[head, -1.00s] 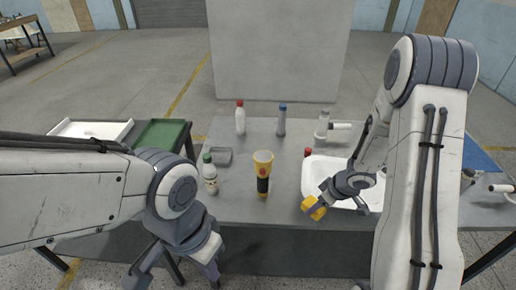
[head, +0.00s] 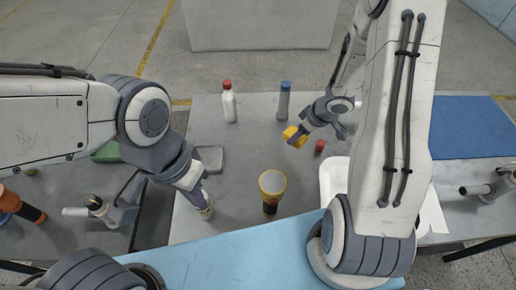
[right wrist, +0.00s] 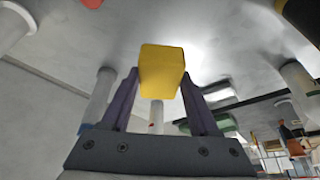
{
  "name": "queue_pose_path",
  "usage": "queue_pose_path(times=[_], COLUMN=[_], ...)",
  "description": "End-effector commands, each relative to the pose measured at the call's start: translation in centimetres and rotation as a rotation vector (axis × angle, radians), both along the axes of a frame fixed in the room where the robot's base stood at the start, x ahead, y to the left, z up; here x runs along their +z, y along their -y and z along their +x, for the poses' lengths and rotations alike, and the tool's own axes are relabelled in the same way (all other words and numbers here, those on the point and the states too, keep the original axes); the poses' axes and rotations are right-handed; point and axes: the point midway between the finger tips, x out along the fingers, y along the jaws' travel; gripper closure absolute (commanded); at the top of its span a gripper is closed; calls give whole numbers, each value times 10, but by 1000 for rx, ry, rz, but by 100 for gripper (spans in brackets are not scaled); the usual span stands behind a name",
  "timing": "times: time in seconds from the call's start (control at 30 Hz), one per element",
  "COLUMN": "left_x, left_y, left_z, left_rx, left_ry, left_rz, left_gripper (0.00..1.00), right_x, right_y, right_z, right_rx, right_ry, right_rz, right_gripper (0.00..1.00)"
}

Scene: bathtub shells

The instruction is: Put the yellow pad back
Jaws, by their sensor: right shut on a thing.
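The yellow pad (head: 294,137) is a small block at the tips of my right gripper (head: 302,131), over the back part of the grey table. In the right wrist view the pad (right wrist: 161,72) sits between the two purple fingers, which are shut on it. The head view does not show clearly how high it is above the table.
A red-capped white bottle (head: 229,103) and a blue-capped grey bottle (head: 283,101) stand behind. A small red-topped item (head: 319,148) is right of the pad. A yellow-and-black flashlight (head: 271,188), grey tray (head: 209,158) and white basin (head: 331,178) are nearer. A blue mat (head: 472,128) lies right.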

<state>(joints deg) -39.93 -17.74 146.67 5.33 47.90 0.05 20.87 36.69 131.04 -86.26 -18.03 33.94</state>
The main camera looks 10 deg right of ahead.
Motion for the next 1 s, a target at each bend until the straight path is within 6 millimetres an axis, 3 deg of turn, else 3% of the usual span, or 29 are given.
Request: queue_pose_path(times=[0.3, 0.5, 0.73, 1.0], left_x=[-48, -63, -71, -98], left_y=[0, 0, 0, 0], left_z=[0, 0, 0, 0], left_rx=[-1, -1, -1, -1], left_ry=[0, 0, 0, 0], left_rz=[0, 0, 0, 0], left_gripper=[100, 100, 100, 100], right_x=[-48, -66, -75, -111], right_y=[-66, -100, -111, -110], right_z=[16, 25, 28, 28], right_rx=[9, 5, 3, 1], right_ry=[-1, 0, -1, -2], right_rz=[-1, 0, 0, 1], right_gripper=[100, 100, 100, 100])
